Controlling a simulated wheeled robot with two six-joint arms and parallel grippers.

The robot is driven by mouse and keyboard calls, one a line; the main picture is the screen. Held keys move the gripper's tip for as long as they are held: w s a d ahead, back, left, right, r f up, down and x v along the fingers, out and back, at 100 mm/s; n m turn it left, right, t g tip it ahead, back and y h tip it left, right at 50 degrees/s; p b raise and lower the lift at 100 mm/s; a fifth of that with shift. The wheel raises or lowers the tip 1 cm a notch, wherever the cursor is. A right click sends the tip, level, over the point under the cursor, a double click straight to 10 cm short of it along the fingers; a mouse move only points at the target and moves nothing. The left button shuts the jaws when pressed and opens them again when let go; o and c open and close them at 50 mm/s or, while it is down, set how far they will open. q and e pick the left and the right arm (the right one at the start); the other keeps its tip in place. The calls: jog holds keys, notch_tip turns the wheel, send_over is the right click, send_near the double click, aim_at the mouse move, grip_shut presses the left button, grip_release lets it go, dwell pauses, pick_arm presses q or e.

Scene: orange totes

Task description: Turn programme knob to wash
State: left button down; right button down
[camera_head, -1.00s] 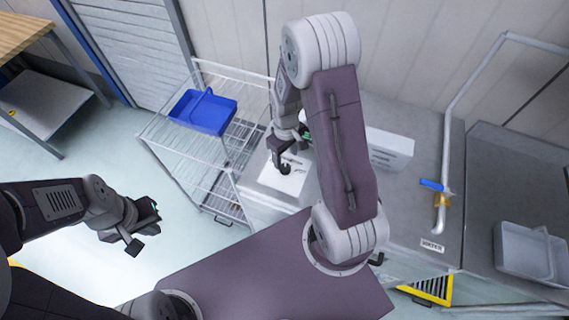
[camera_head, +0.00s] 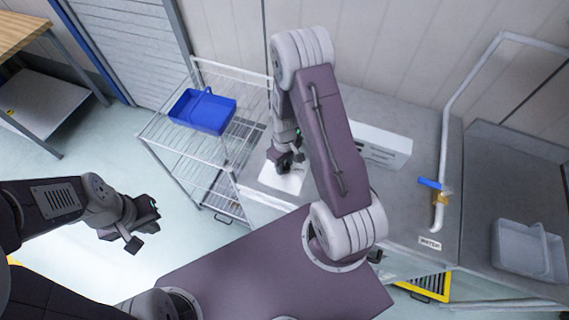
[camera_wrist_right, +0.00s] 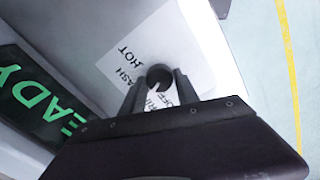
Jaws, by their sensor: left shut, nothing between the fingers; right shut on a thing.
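The programme knob (camera_wrist_right: 159,76) is a dark round knob with a light pointer mark. It sits on a white label plate (camera_wrist_right: 112,66) with words that read like "HOT", "WASH" and "OFF", partly covered. My right gripper (camera_wrist_right: 156,80) is shut on the knob, one finger on each side, in the right wrist view. In the head view my right gripper (camera_head: 285,164) is over the white plate (camera_head: 283,181), and the knob is hidden beneath it. My left gripper (camera_head: 146,222) is shut and empty, over the floor at the left.
A dark display with green "READY" letters (camera_wrist_right: 40,105) is beside the plate. A wire rack (camera_head: 160,130) with a blue tray (camera_head: 203,111) stands left of the counter. A pipe with a blue-handled valve (camera_head: 432,184) and a grey tub (camera_head: 526,251) are at the right.

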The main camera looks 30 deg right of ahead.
jog(key=m, duration=0.4)
jog(key=shift+m, duration=0.3)
jog(key=shift+s+m+b, duration=0.1)
jog(key=shift+m+b, duration=0.3)
jog(key=shift+m, duration=1.6)
jog(key=c, duration=0.9)
grip_release()
